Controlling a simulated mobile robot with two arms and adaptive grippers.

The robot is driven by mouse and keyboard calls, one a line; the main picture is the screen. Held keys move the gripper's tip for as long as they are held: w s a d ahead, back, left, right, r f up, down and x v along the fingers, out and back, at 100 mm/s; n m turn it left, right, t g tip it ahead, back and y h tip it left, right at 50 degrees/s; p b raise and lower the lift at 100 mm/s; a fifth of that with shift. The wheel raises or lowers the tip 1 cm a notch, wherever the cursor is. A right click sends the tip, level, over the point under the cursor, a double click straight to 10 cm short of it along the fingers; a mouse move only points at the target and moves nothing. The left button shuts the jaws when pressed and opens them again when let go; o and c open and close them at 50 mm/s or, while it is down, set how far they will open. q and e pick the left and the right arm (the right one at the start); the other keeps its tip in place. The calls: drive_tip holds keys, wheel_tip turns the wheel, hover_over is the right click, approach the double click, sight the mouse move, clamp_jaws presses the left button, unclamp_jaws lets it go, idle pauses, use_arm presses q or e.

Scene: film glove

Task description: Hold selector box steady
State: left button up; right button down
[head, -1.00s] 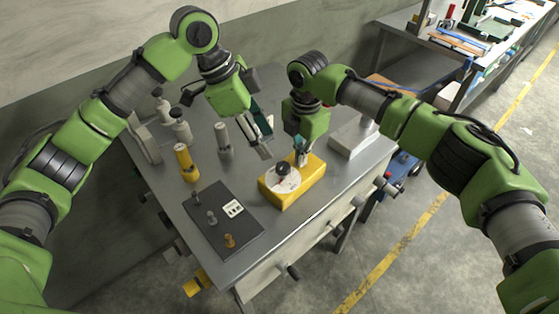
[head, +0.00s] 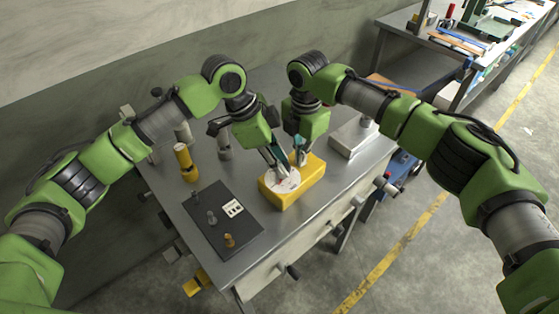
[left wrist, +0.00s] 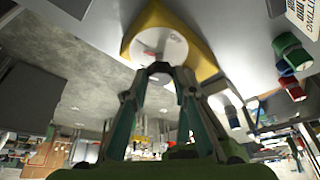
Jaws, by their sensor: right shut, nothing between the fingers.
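The yellow selector box (head: 312,180) sits on the metal table, with a white dial (head: 287,186) on top; it also shows in the left wrist view (left wrist: 205,62). My left gripper (head: 284,172) points down over the dial, hiding the knob in the head view. In the left wrist view its two fingers are apart on either side of the dark knob (left wrist: 158,69); whether they touch it is unclear. My right gripper (head: 301,158) is shut and empty at the box's far edge; its contact with the box is hard to tell.
A dark plate (head: 212,232) with small pegs and a white label lies left of the box. A yellow cylinder (head: 184,160) and grey cylinders stand behind it. A pale block (head: 352,138) is at the right. The table's front edge is close to the box.

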use_arm(q)
drive_tip(key=shift+s, duration=0.1)
drive_tip(key=shift+c, duration=1)
use_arm(e)
drive_tip(key=shift+d+f, duration=0.15)
drive_tip(key=shift+f, duration=0.15)
use_arm(q)
drive_tip(key=shift+d+f+m+g, duration=0.1)
drive_tip(key=shift+m+g, duration=0.35)
drive_tip(key=shift+m, duration=0.65)
drive_tip(key=shift+d+m+g, duration=0.1)
drive_tip(key=shift+m+g, duration=0.35)
drive_tip(key=shift+m, duration=0.65)
drive_tip(key=o, duration=1.1)
drive_tip(key=shift+a, duration=0.1)
drive_tip(key=shift+c, duration=0.2)
drive_tip(key=shift+a+r, duration=0.15)
drive_tip(key=shift+r, duration=0.15)
drive_tip(key=v, duration=1.1)
drive_tip(key=shift+s+r, duration=0.1)
drive_tip(key=shift+r, duration=0.25)
